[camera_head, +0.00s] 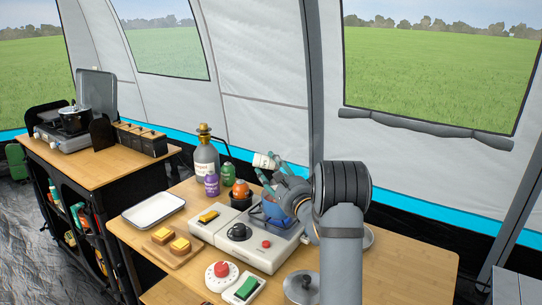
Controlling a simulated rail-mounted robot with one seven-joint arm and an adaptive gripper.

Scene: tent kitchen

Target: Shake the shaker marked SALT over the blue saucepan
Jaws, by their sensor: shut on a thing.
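My gripper (266,172) is shut on a white shaker (262,160) with small dark lettering, too small to read. The shaker is held in the air and lies tilted toward its side. The blue saucepan (277,209) sits on the right part of the white cooker (240,230), below and slightly right of the shaker. My gripper and arm hide part of the saucepan, so its contents cannot be seen.
A grey gas bottle (206,160), a purple can (212,185) and a green can (229,174) stand behind the cooker. An empty white tray (154,210) and a board with bread (165,256) lie left. A metal lid (301,287) lies in front; the right tabletop is mostly clear.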

